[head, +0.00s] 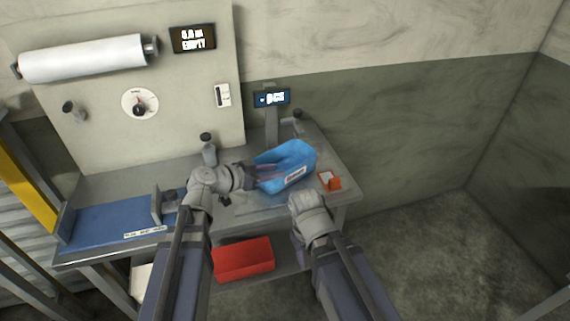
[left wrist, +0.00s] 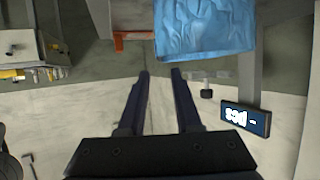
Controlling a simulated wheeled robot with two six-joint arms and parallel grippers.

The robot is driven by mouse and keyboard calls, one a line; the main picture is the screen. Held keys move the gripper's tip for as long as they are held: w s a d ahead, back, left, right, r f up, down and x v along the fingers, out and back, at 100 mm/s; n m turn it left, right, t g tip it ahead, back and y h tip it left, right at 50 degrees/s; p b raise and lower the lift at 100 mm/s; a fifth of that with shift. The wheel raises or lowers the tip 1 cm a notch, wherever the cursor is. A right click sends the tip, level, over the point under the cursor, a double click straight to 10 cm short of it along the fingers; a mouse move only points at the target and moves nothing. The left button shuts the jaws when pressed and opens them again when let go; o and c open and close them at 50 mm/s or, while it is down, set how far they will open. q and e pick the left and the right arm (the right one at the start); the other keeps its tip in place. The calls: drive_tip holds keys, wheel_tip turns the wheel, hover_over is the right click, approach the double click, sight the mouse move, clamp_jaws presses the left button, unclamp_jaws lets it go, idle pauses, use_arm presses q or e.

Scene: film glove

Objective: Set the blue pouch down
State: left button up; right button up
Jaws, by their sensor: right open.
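The blue pouch (head: 298,155) is at the right part of the grey bench, with a white label on its near side. It also shows at the top of the left wrist view (left wrist: 205,28). My left gripper (head: 268,172) is at the pouch's left side, its dark fingers overlapping the pouch in the head view. In the left wrist view its two fingers (left wrist: 161,74) are apart with nothing between them, and the pouch lies beyond the tips. What the pouch rests on is hidden. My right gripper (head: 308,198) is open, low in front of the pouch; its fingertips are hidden.
A small display on a post (head: 272,97) stands behind the pouch. An orange holder (head: 329,181) is at the bench's right end. A blue flat surface (head: 110,222) covers the left. A red bin (head: 243,260) sits below the bench. Open floor lies to the right.

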use_arm(q)
drive_tip(key=s+f+n+g+y, duration=0.2)
drive_tip(key=s+f+g+y, duration=0.2)
drive_tip(key=s, duration=0.5)
drive_tip(key=s+f+n+g+y, duration=0.3)
drive_tip(key=s+f+g+y, duration=0.2)
drive_tip(key=s+f, duration=0.3)
drive_tip(key=shift+s+a+f+n+y, duration=0.35)
drive_tip(key=shift+s+y, duration=0.55)
drive_tip(key=shift+s, duration=0.15)
drive_tip(key=shift+s+a+n+y, duration=0.25)
drive_tip(key=shift+a+y, duration=0.1)
drive_tip(key=shift+y, duration=0.05)
drive_tip(key=shift+o, duration=0.5)
drive_tip(key=shift+d, duration=0.1)
